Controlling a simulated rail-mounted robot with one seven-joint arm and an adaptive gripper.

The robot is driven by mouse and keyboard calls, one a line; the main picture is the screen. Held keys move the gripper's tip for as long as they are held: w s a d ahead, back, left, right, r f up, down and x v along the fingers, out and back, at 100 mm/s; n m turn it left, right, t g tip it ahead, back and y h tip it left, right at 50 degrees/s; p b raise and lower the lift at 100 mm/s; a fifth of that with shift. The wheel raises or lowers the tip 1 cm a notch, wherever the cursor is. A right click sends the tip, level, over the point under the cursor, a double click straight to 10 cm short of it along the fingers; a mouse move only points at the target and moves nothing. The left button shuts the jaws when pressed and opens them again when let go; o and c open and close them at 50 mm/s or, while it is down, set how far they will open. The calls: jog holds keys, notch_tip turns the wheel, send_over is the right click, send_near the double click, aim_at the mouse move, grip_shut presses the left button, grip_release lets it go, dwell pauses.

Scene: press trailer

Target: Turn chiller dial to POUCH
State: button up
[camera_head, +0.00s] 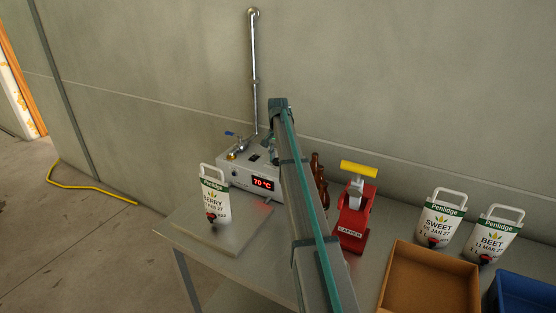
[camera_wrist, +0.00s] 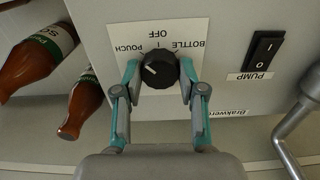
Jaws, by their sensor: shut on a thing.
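In the wrist view, a round black dial (camera_wrist: 159,71) sits on a white plate marked POUCH at left, OFF at top and BOTTLE at right. The white line on the dial points up and left, toward the POUCH side. My gripper (camera_wrist: 159,75) has one teal-padded finger on each side of the dial and is shut on it. The plate is on a light grey panel (camera_wrist: 230,100).
A black PUMP switch (camera_wrist: 262,57) and a metal pipe (camera_wrist: 287,150) are right of the dial; brown bottles (camera_wrist: 82,106) are at left. In the head view, a box with a 70 °C display (camera_head: 235,162), a BERRY pouch (camera_head: 214,205) and a red capper (camera_head: 353,218) flank my arm.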

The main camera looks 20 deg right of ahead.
jog(key=shift+n, duration=0.6)
jog(key=o, duration=1.1)
jog(key=shift+o, duration=0.2)
notch_tip(320, 180, up, 12)
